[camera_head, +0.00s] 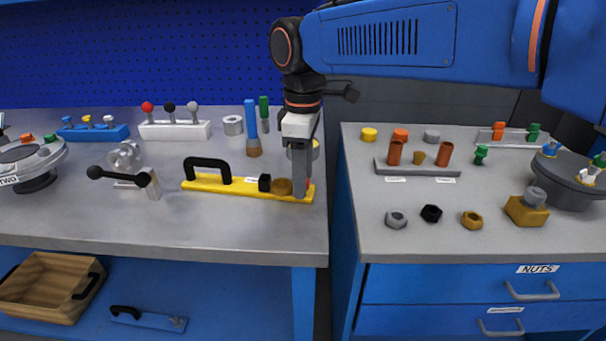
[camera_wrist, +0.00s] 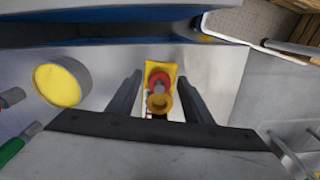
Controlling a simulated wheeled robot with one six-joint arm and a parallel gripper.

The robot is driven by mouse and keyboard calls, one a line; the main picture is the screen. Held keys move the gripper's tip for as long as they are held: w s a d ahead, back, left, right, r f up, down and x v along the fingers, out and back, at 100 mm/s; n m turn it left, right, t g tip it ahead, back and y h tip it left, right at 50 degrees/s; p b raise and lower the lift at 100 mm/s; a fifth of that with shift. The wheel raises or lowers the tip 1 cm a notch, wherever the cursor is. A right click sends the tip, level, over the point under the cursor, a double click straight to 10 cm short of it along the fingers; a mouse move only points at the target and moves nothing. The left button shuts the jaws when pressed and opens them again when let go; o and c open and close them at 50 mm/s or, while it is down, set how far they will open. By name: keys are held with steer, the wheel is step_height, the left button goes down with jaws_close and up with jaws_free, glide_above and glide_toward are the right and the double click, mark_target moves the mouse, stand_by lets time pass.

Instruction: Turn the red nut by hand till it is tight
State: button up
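The red nut (camera_wrist: 160,77) shows in the wrist view around a grey stud, at the end of a yellow plate (camera_wrist: 154,67). In the head view the yellow plate (camera_head: 225,186) lies on the left bench. Only a red sliver (camera_head: 308,182) shows there beside my fingers, which hide the rest. My gripper (camera_head: 300,190) points down over the plate's right end. In the wrist view my gripper is open, one finger on each side of the nut with a gap to each. A brass-coloured ring (camera_wrist: 159,104) sits just beside the nut.
A black handle (camera_head: 207,166) and black knob (camera_head: 264,183) stand on the plate. Blue (camera_head: 250,118) and green (camera_head: 264,108) upright tools stand close behind my gripper. A gap separates the left bench from the right bench (camera_head: 400,245). The left bench's front strip is clear.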

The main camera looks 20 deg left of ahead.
step_height(320, 180, up, 17)
steer(key=shift+r, duration=0.2)
stand_by(0.5)
